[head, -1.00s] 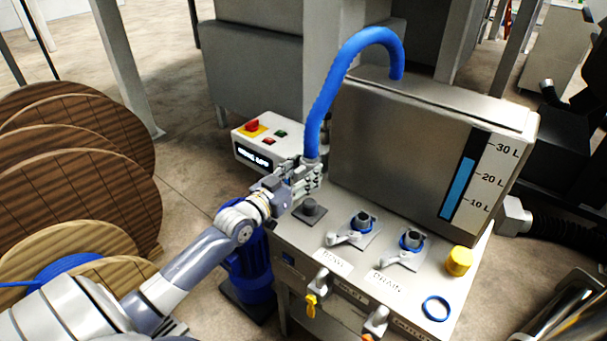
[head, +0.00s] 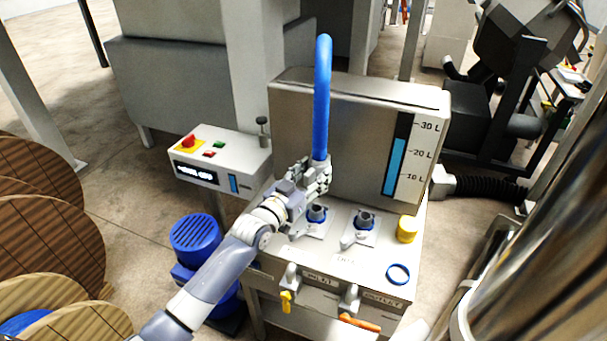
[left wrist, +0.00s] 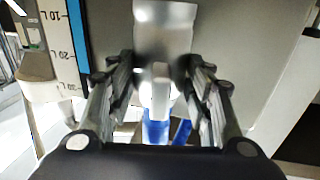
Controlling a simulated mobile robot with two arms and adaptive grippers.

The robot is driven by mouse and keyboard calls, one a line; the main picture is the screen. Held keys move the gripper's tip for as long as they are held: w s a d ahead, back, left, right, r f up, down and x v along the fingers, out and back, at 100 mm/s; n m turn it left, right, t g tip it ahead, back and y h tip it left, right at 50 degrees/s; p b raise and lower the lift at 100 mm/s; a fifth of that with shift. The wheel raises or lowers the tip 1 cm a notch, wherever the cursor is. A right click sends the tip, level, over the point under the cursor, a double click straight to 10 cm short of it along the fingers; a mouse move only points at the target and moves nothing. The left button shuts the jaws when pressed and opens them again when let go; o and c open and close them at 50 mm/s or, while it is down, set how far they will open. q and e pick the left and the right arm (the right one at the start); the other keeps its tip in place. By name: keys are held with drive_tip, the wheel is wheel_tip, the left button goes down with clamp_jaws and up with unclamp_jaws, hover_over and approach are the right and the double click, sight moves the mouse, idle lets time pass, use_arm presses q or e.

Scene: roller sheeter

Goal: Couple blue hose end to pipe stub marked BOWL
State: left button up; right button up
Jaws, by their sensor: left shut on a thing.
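My left gripper (head: 320,180) is shut on the lower end of the blue hose (head: 321,115), which rises upright and bends over at the top. The gripper is just above and partly in front of the left pipe stub (head: 317,212), a grey stub with a blue ring and a lever. An earlier label reads BOWL there; my arm now covers it. A gap between hose end and stub cannot be judged. The second stub (head: 364,220) stands to its right, apart from the gripper. In the left wrist view the fingers (left wrist: 160,95) flank a pale coupling. My right gripper is out of view.
The steel tank (head: 345,140) with a level gauge stands close behind the hose. A yellow cap (head: 407,229) and a blue ring (head: 398,274) lie at the bench's right. A control box (head: 222,158) is at the left. Valve handles (head: 350,298) stick out at the front.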

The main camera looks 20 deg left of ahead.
use_arm(q)
drive_tip(key=shift+f+b, duration=0.8)
drive_tip(key=shift+f, duration=0.15)
wheel_tip(320, 180, down, 5)
drive_tip(key=b, duration=0.4)
drive_tip(key=shift+a+r, duration=0.1)
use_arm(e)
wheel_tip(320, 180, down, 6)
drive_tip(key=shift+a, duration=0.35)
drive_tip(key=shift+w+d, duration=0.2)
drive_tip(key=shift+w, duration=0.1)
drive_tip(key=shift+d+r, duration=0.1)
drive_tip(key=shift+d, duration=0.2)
use_arm(q)
drive_tip(key=shift+f, duration=0.35)
drive_tip(key=shift+f+b, duration=0.35)
drive_tip(key=shift+f, duration=0.15)
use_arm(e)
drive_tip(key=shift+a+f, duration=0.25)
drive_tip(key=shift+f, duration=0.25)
